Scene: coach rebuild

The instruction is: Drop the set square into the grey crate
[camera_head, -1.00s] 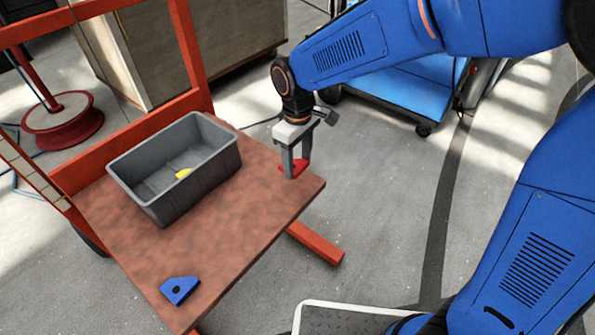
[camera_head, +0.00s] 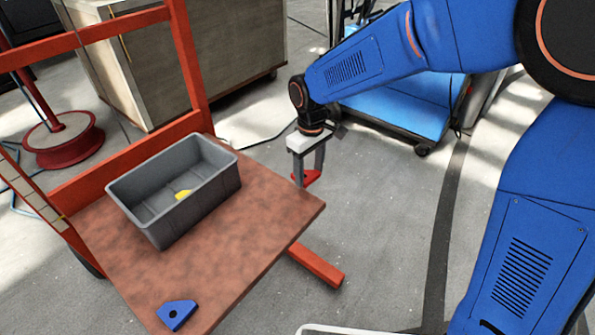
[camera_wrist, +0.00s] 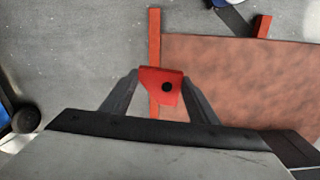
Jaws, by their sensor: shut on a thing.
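A red set square (camera_wrist: 153,77), a small plate with a dark round hole and a slanted corner, is between the fingers of my gripper (camera_head: 308,176). My gripper is shut on it. In the head view the held red piece (camera_head: 313,179) shows just past the far right edge of the brown tabletop, clear of it. The grey crate (camera_head: 207,207) stands open on the tabletop, to the left of my gripper. A small yellow thing (camera_head: 183,195) lies inside the crate. My gripper is outside the crate.
A blue plate with a hole (camera_head: 176,314) lies near the tabletop's (camera_head: 235,245) front corner. A red frame (camera_head: 190,60) rises behind the table. A blue cart (camera_head: 405,105) and a wooden cabinet (camera_head: 160,65) stand beyond. The tabletop right of the crate is clear.

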